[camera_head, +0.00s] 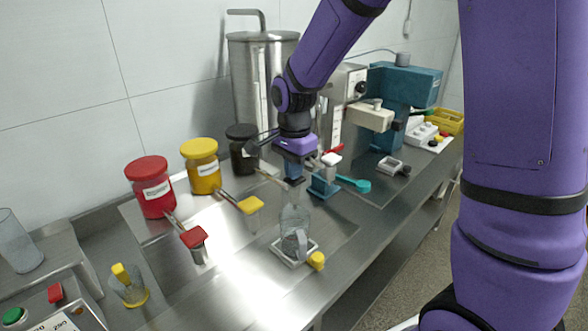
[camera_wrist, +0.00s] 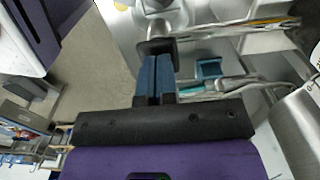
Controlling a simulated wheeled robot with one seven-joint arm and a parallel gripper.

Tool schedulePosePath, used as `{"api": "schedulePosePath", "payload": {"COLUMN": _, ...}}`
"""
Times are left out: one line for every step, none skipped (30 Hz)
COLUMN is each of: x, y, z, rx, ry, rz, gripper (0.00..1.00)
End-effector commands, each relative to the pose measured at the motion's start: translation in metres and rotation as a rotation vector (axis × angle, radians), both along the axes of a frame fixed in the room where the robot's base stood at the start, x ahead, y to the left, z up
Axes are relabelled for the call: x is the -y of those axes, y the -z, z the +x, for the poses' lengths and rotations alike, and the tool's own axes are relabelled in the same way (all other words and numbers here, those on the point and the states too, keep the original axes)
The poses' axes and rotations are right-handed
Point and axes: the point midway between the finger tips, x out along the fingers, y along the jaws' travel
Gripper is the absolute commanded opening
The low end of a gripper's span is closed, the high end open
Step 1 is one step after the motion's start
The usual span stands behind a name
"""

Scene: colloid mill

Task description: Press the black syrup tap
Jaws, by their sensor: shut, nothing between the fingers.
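The black-lidded syrup jar (camera_head: 242,152) stands at the back of the steel counter, right of the yellow and red jars. My gripper (camera_head: 293,177) points down in front and to the right of it, above a clear glass vessel (camera_head: 294,218). In the wrist view the two blue fingers (camera_wrist: 156,58) are closed together and empty. A black square pad (camera_wrist: 157,46), which looks like the black tap's top, lies right at the fingertips. I cannot tell whether they touch. In the head view the gripper hides most of this tap.
The red tap (camera_head: 194,238) and yellow tap (camera_head: 250,205) stick out to the left. A blue stand (camera_head: 323,186) and teal scoop (camera_head: 354,183) are close on the right. A tall steel tank (camera_head: 262,85) is behind.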

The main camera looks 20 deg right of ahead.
Motion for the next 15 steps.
{"api": "schedulePosePath", "payload": {"x": 0.000, "y": 0.001, "z": 0.000, "rx": 0.000, "ry": 0.000, "rz": 0.000, "gripper": 0.00}}
{"api": "schedulePosePath", "payload": {"x": 0.000, "y": 0.002, "z": 0.000, "rx": 0.000, "ry": 0.000, "rz": 0.000, "gripper": 0.00}}
{"api": "schedulePosePath", "payload": {"x": 0.000, "y": 0.002, "z": 0.000, "rx": 0.000, "ry": 0.000, "rz": 0.000, "gripper": 0.00}}
{"api": "schedulePosePath", "payload": {"x": 0.000, "y": 0.002, "z": 0.000, "rx": 0.000, "ry": 0.000, "rz": 0.000, "gripper": 0.00}}
{"api": "schedulePosePath", "payload": {"x": 0.000, "y": 0.002, "z": 0.000, "rx": 0.000, "ry": 0.000, "rz": 0.000, "gripper": 0.00}}
{"api": "schedulePosePath", "payload": {"x": 0.000, "y": 0.002, "z": 0.000, "rx": 0.000, "ry": 0.000, "rz": 0.000, "gripper": 0.00}}
{"api": "schedulePosePath", "payload": {"x": 0.000, "y": 0.002, "z": 0.000, "rx": 0.000, "ry": 0.000, "rz": 0.000, "gripper": 0.00}}
{"api": "schedulePosePath", "payload": {"x": 0.000, "y": 0.002, "z": 0.000, "rx": 0.000, "ry": 0.000, "rz": 0.000, "gripper": 0.00}}
{"api": "schedulePosePath", "payload": {"x": 0.000, "y": 0.002, "z": 0.000, "rx": 0.000, "ry": 0.000, "rz": 0.000, "gripper": 0.00}}
{"api": "schedulePosePath", "payload": {"x": 0.000, "y": 0.002, "z": 0.000, "rx": 0.000, "ry": 0.000, "rz": 0.000, "gripper": 0.00}}
{"api": "schedulePosePath", "payload": {"x": 0.000, "y": 0.003, "z": 0.000, "rx": 0.000, "ry": 0.000, "rz": 0.000, "gripper": 0.00}}
{"api": "schedulePosePath", "payload": {"x": 0.000, "y": 0.005, "z": 0.000, "rx": -0.001, "ry": 0.000, "rz": 0.000, "gripper": 0.00}}
{"api": "schedulePosePath", "payload": {"x": 0.000, "y": 0.007, "z": 0.000, "rx": -0.002, "ry": 0.000, "rz": -0.001, "gripper": 0.00}}
{"api": "schedulePosePath", "payload": {"x": 0.000, "y": 0.011, "z": 0.000, "rx": -0.002, "ry": 0.000, "rz": -0.001, "gripper": 0.00}}
{"api": "schedulePosePath", "payload": {"x": 0.000, "y": 0.015, "z": 0.000, "rx": -0.003, "ry": 0.000, "rz": -0.001, "gripper": 0.00}}
